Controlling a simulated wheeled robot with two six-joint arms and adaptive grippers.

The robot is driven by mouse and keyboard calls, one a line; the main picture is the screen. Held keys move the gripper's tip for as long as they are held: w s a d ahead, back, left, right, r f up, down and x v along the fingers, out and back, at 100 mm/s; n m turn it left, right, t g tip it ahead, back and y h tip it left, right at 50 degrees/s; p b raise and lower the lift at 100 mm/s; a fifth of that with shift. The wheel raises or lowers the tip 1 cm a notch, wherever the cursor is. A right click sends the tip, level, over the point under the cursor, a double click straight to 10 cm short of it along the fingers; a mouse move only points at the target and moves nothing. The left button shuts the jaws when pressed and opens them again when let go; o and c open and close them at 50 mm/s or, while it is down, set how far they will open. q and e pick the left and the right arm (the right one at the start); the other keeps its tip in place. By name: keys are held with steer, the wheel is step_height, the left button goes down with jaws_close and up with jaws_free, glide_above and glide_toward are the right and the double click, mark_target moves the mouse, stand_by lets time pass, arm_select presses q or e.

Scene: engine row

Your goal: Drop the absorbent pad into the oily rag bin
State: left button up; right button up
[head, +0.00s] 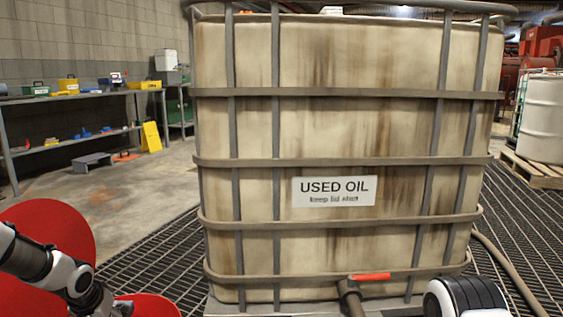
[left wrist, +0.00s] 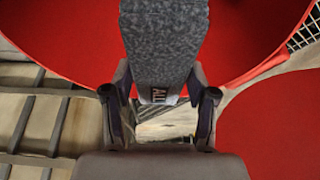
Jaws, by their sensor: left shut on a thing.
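My left gripper (left wrist: 160,112) is shut on the grey speckled absorbent pad (left wrist: 165,45), which has a small dark label at its near end. In the head view my left arm reaches in at the bottom left, in front of a large red round surface (head: 45,230), likely the oily rag bin's lid. A second red curved part (head: 155,305) shows at the bottom edge by my wrist. In the left wrist view red surfaces (left wrist: 50,35) lie behind and around the pad. The bin's mouth cannot be made out. The pad is not visible in the head view. My right gripper is out of view.
A stained used oil tank (head: 335,130) in a metal cage fills the middle, with a red-handled valve (head: 370,277) low in front. Floor grating (head: 160,255) surrounds it. A shelf bench (head: 80,95) stands back left; a white drum (head: 542,115) on a pallet stands right.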

arm_select(q)
steer(key=shift+f, duration=0.6)
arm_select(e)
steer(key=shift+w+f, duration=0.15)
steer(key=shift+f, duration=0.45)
arm_select(q)
steer(key=shift+r, duration=0.1)
steer(key=o, duration=1.2)
steer(key=v, duration=1.2)
